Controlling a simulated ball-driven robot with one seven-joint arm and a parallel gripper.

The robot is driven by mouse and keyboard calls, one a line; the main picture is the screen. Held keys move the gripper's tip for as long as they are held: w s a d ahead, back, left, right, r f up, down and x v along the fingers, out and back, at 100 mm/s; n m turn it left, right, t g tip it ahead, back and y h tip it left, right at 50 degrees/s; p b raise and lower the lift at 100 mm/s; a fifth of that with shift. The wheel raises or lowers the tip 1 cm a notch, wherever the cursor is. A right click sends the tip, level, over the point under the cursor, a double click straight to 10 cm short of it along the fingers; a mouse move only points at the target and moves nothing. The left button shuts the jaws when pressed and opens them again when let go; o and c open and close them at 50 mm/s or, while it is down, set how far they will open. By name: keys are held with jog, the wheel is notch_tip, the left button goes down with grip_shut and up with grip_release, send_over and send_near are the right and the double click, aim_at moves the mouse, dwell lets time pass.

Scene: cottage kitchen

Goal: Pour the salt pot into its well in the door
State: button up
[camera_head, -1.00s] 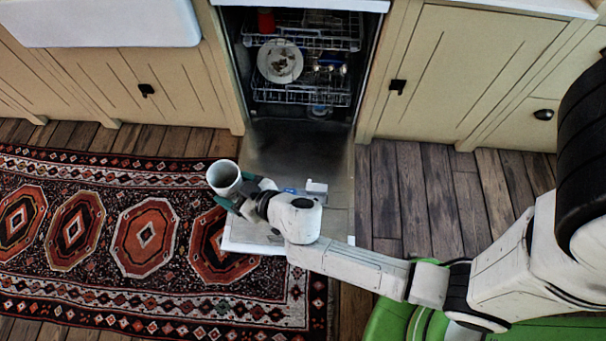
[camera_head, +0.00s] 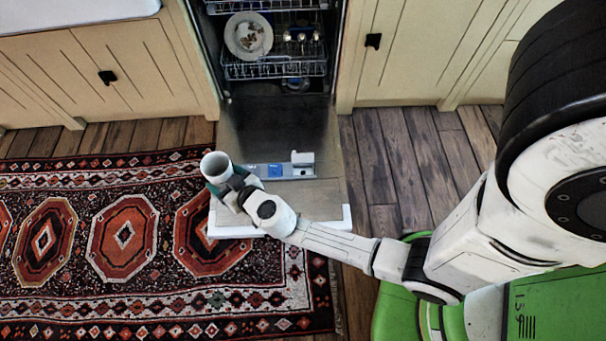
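A pale grey pot (camera_head: 215,165), open at the top, is upright in my gripper (camera_head: 222,185), over the left edge of the lowered dishwasher door (camera_head: 285,205). The dark fingers are closed around the pot's side; its contents cannot be made out. On the door's inner face, to the right of my gripper, a dispenser strip (camera_head: 280,172) has a blue part (camera_head: 276,169) and a white raised piece (camera_head: 302,160). I cannot tell from here which part is the salt well or whether it is open.
The dishwasher's racks (camera_head: 270,67) hold a soiled plate (camera_head: 248,36) and some cutlery. Cream cabinets (camera_head: 130,68) flank the opening. A patterned rug (camera_head: 123,238) lies left of and partly under the door. Bare wooden floor (camera_head: 405,165) is free on the right.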

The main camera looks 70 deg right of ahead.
jog(key=d+f+m+g+h+b, duration=0.1)
jog(key=d+f+m+h+b, duration=0.1)
jog(key=d+f+b, duration=0.3)
jog(key=s+d+f+m+g+h+b, duration=0.1)
jog(key=d+f+m+g+h+b, duration=0.1)
jog(key=d+f+b, duration=0.4)
notch_tip(320, 180, down, 8)
jog(key=m+h+b, duration=0.1)
jog(key=b, duration=0.3)
jog(key=shift+r+g, duration=0.15)
jog(key=shift+g, duration=0.15)
jog(key=s+d+f+m+g+h+b, duration=0.1)
jog(key=d+f+m+g+b, duration=0.1)
jog(key=d+f+b, duration=0.2)
jog(key=s+d+f+m+g+h+b, duration=0.2)
jog(key=d+f+m+g+b, duration=0.1)
jog(key=f+b, duration=0.6)
jog(key=shift+s+d+b, duration=0.15)
jog(key=shift+d+b, duration=0.55)
jog(key=shift+d, duration=0.05)
jog(key=shift+s+d+f+m+g+b, duration=0.3)
jog(key=shift+d+f+m+g+b, duration=0.2)
jog(key=shift+f+b, duration=0.1)
